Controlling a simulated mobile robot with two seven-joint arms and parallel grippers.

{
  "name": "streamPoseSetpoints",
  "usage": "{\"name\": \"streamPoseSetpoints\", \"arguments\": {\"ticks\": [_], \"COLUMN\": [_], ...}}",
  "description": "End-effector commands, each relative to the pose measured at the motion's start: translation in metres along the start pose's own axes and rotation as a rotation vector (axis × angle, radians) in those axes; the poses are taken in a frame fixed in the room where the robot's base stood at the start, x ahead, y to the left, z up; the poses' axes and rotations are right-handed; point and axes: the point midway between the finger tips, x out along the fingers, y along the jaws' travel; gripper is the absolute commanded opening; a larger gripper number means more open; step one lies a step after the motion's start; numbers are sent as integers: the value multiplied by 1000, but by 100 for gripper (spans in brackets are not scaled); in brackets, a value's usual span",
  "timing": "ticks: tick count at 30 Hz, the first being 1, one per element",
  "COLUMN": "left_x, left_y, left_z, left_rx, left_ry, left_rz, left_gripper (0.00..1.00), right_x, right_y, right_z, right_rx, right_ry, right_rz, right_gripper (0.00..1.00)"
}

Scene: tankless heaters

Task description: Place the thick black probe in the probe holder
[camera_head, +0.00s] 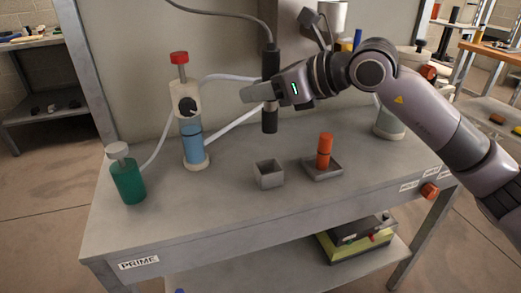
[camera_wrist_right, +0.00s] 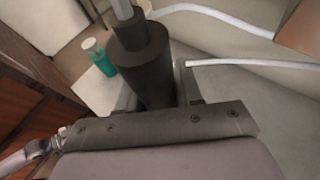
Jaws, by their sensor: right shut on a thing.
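The thick black probe (camera_head: 270,122) hangs upright in the head view, with a grey cable running up from its top. My right gripper (camera_head: 256,92) is shut around its middle and holds it above the table. The probe also shows close up in the right wrist view (camera_wrist_right: 143,62), between my fingers. A small grey open square box (camera_head: 268,175), seemingly the probe holder, stands on the table below the probe. It looks empty. The probe's lower end is apart from it, higher up in the picture. My left gripper is not in view.
An orange cylinder (camera_head: 324,148) stands in a low grey tray (camera_head: 322,172) right of the box. A blue-filled bottle (camera_head: 192,142) with a red top and a green bottle (camera_head: 128,182) stand left. White tubes run behind the probe. The table front (camera_head: 220,215) is clear.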

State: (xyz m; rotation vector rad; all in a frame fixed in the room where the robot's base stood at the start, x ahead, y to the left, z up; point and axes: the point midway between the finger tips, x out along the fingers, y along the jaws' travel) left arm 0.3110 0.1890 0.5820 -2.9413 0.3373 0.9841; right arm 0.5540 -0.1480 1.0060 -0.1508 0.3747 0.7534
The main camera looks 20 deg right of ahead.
Motion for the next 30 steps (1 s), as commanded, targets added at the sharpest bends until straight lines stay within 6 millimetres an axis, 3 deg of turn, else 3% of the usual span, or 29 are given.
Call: {"name": "streamPoseSetpoints", "arguments": {"ticks": [3,9,15,22,30], "left_x": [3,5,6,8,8], "left_y": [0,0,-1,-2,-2], "left_z": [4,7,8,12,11], "left_rx": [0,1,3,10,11], "left_ry": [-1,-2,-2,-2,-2], "left_rz": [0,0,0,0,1], "left_gripper": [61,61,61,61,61], "right_x": [13,26,32,44,46], "right_y": [0,0,0,0,0], "right_z": [-32,-64,-76,-107,-110], "right_rx": [1,1,-1,0,-2], "right_ry": [2,-1,-2,1,-3], "right_rz": [1,1,0,0,0], "right_gripper": [1,1,1,1,1]}}
